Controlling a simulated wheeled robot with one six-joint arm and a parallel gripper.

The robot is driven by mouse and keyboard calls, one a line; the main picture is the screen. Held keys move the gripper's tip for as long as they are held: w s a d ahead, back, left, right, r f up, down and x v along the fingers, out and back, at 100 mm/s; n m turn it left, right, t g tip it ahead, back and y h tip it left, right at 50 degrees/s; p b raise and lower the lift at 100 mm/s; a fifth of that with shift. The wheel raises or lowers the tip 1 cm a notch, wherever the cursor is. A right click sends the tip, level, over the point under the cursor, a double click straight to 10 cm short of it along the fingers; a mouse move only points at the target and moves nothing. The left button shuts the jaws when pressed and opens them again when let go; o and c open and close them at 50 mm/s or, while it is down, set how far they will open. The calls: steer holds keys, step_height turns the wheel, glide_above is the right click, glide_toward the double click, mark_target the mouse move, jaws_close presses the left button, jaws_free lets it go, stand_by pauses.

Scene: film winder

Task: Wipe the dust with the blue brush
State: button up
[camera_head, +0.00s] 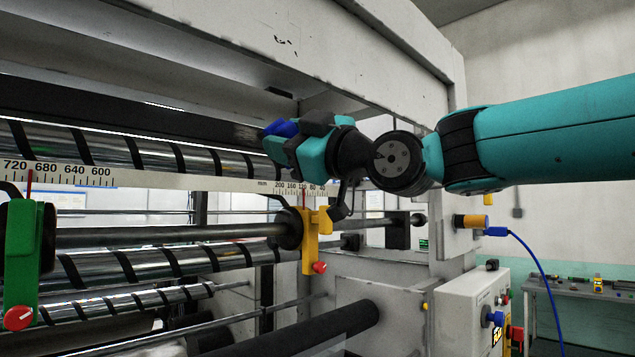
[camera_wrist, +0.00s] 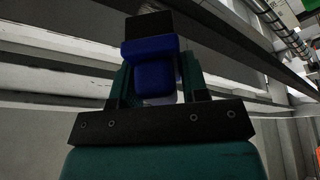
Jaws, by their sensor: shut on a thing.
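The blue brush (camera_head: 284,128) is held in my gripper (camera_head: 275,140), at the upper right of the film winder, in front of the upper striped roller (camera_head: 205,163). In the wrist view the blue brush (camera_wrist: 155,75) sits between the two fingers of my gripper (camera_wrist: 155,90), with a dark block at its far end. My gripper is shut on the brush. In the head view most of the brush is hidden by the gripper. I cannot make out any dust in either view.
A white ruler (camera_head: 140,180) runs below the gripper. A yellow clamp (camera_head: 308,240) and a green clamp (camera_head: 22,262) with red knobs sit on the shaft. The frame's heavy top beam (camera_head: 300,50) is above. A control box (camera_head: 470,312) and a grey side table (camera_head: 590,292) stand at lower right.

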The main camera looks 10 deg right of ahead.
steer(key=w+a+r+g+y+p, duration=0.1)
steer(key=w+a+r+p, duration=0.1)
steer(key=a+p, duration=0.3)
steer(key=shift+r+n, duration=0.3)
steer(key=shift+r, duration=0.1)
steer(key=shift+a, duration=0.1)
stand_by(0.3)
steer(key=shift+w+a, duration=0.55)
steer(key=shift+w, duration=0.2)
stand_by(0.5)
steer(key=shift+w+d+f+b, duration=0.15)
steer(key=shift+w+d+b, duration=0.25)
steer(key=shift+d, duration=0.3)
steer(key=shift+w+d+b, duration=0.5)
steer(key=shift+w+d, duration=0.15)
steer(key=shift+d, duration=0.35)
